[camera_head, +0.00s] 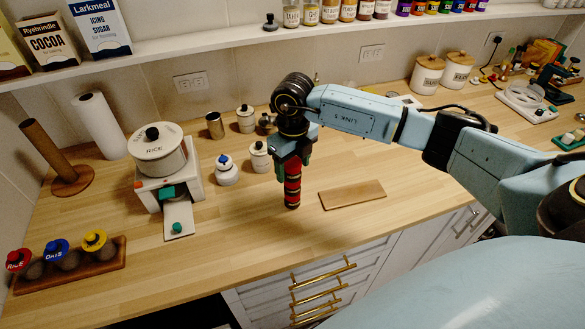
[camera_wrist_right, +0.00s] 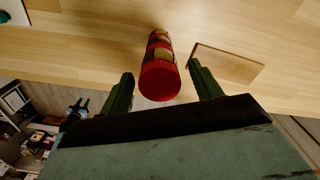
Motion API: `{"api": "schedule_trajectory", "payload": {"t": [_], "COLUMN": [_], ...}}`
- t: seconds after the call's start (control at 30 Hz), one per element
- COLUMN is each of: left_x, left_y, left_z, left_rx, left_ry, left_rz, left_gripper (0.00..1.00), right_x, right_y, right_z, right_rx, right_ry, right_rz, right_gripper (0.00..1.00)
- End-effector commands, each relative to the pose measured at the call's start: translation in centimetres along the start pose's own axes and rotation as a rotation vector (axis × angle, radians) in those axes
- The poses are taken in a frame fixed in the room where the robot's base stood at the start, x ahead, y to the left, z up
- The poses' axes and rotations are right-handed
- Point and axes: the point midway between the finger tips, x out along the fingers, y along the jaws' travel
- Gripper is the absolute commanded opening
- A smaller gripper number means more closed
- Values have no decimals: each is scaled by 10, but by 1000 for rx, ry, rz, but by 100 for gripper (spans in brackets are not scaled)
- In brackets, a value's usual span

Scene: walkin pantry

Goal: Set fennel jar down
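A tall column banded in red and dark, with a red lid on top, stands upright on the counter (camera_head: 292,190). I cannot tell whether it is one jar or stacked jars, and I cannot read a fennel label. In the right wrist view its red lid (camera_wrist_right: 160,82) lies between the fingertips, with a narrow gap on each side. My right gripper (camera_head: 291,160) points down over the top of the column, its fingers apart; in the wrist view the gripper (camera_wrist_right: 163,77) looks open.
A flat wooden board (camera_head: 352,194) lies just right of the column. A white canister (camera_head: 259,158) and a snowman-like jar (camera_head: 227,171) stand to its left, with the RICE canister (camera_head: 160,158) on a stand beyond.

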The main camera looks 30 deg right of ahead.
Motion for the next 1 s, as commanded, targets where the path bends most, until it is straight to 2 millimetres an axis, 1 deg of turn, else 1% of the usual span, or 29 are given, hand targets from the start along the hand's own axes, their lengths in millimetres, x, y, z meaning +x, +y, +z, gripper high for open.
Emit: {"api": "schedule_trajectory", "payload": {"t": [0.03,0.3,0.37,0.57,0.67,0.77,0.9,1.0], "left_x": [0,0,0,0,2,5,10,13], "left_y": [0,0,0,0,0,0,0,0], "left_z": [0,0,0,0,0,0,1,1], "left_rx": [0,0,0,0,0,0,0,0], "left_ry": [0,0,0,0,0,0,0,0], "left_rz": [0,0,0,0,0,0,0,0], "left_gripper": [36,36,36,36,36,36,36,36], "right_x": [0,0,-1,-2,-10,-27,-56,-75], "right_y": [0,0,0,0,0,-1,-1,0], "right_z": [0,0,0,0,1,1,1,1], "right_rx": [0,0,0,0,0,-1,-1,0], "right_ry": [0,0,0,-1,-3,-5,-6,-5], "right_rz": [0,0,0,0,0,-1,-1,-1], "right_gripper": [57,21,15,14,14,14,14,14]}}
